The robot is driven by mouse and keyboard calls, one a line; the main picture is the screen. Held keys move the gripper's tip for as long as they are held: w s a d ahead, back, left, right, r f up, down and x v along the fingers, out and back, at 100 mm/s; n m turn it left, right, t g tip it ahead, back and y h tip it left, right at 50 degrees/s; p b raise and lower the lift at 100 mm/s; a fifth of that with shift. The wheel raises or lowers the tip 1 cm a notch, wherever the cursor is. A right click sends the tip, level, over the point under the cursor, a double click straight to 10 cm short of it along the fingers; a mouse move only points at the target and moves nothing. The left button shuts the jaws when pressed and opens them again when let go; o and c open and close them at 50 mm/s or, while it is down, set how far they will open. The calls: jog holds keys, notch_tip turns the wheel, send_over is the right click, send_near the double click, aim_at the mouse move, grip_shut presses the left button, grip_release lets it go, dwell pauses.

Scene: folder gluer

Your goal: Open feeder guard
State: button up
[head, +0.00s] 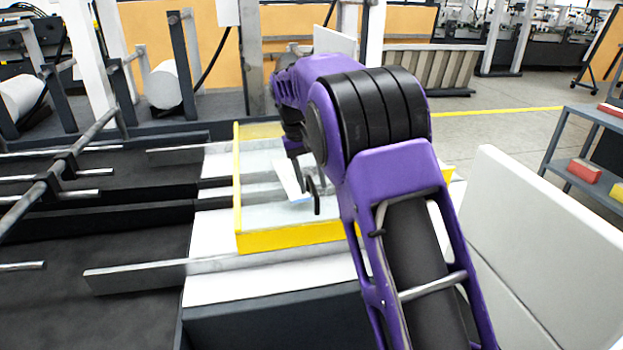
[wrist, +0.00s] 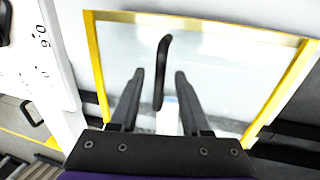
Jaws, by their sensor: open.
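The feeder guard is a clear panel in a yellow frame (head: 295,237), lying over the feeder bed in the head view. Its frame also fills much of the wrist view (wrist: 97,62). A black bar handle (wrist: 162,52) stands on the panel in the wrist view; a dark hooked piece in the head view (head: 317,198) looks like the same handle. My gripper (wrist: 159,75) is open, its two black fingers on either side of the handle with gaps showing. Whether the fingertips reach its full depth is unclear. My purple arm hides the guard's right part in the head view.
Metal rails and bars (head: 75,150) cross the dark machine bed at left. A pale panel (head: 545,250) stands close at right of my arm. A grey shelf (head: 590,150) with red and yellow boxes is at far right. Open floor lies behind.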

jog(key=shift+w, duration=0.1)
grip_shut()
jog(key=shift+r, duration=0.1)
dwell(1.2)
